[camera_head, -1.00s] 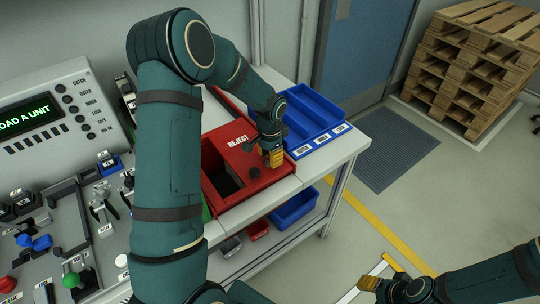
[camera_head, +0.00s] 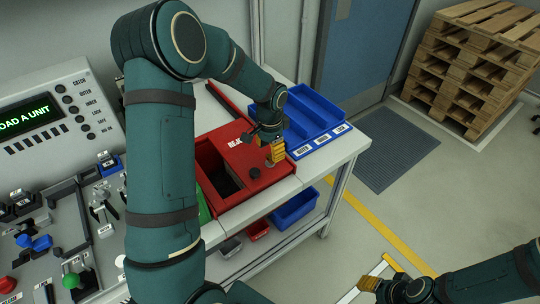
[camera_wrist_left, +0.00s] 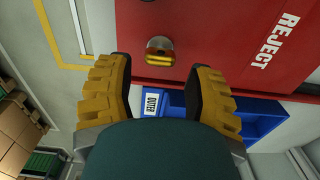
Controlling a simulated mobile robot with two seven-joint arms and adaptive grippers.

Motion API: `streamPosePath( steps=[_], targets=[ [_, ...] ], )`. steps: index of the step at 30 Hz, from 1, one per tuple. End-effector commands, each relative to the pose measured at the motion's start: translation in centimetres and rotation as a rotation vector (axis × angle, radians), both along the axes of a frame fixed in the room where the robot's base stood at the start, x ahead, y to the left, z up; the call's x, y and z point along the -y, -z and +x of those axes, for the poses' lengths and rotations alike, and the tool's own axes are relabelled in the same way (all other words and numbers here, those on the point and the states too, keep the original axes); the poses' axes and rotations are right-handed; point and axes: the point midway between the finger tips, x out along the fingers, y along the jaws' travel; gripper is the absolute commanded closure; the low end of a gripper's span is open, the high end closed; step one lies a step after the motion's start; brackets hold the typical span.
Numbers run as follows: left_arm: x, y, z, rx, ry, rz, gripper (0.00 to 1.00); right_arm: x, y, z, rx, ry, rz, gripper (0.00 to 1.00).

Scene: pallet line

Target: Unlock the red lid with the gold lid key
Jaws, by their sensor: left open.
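The red lid (camera_head: 252,155) covers part of the red REJECT box; it fills the upper part of the left wrist view (camera_wrist_left: 220,32). A round metal lock (camera_wrist_left: 160,44) sits on the lid, with a gold, bar-like piece (camera_wrist_left: 161,58) on it that looks like the lid key. I cannot tell how far the key is turned. My left gripper (camera_head: 277,152) is just above the lid by the lock. In the left wrist view its yellow fingers (camera_wrist_left: 160,76) are spread and empty, apart from the key. My right gripper (camera_head: 372,283) hangs over the floor; its jaw state is unclear.
A blue divided tray (camera_head: 318,122) sits right of the box, close to the gripper. A console (camera_head: 45,115) and fixtures fill the left bench.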

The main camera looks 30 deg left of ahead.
Motion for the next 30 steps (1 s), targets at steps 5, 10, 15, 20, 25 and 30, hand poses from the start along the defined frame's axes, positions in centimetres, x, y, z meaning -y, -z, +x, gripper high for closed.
streamPosePath(
  steps=[5, 10, 15, 20, 25, 30],
  targets=[
    [0.0, -3.9, 0.1, 0.003, -0.001, 0.000, 0.47, 0.0, 0.0, 0.0, 0.000, 0.000, 0.000, 0.53],
    [0.0, -6.7, 0.1, 0.002, 0.000, 0.000, 0.47, 0.0, 0.0, 0.0, 0.000, 0.000, 0.000, 0.53],
    [0.0, -8.2, 0.0, 0.000, 0.000, -0.001, 0.47, 0.0, 0.0, 0.0, 0.000, 0.000, 0.000, 0.53],
    [0.0, -8.5, 0.0, -0.001, 0.000, -0.001, 0.47, 0.0, 0.0, 0.0, 0.000, 0.000, 0.000, 0.53],
    [0.0, -8.5, 0.0, -0.002, 0.000, -0.001, 0.47, 0.0, 0.0, 0.0, 0.000, 0.000, 0.000, 0.53],
    [0.0, -8.5, 0.0, -0.001, 0.000, -0.001, 0.47, 0.0, 0.0, 0.0, 0.000, 0.000, 0.000, 0.53]
  ],
)
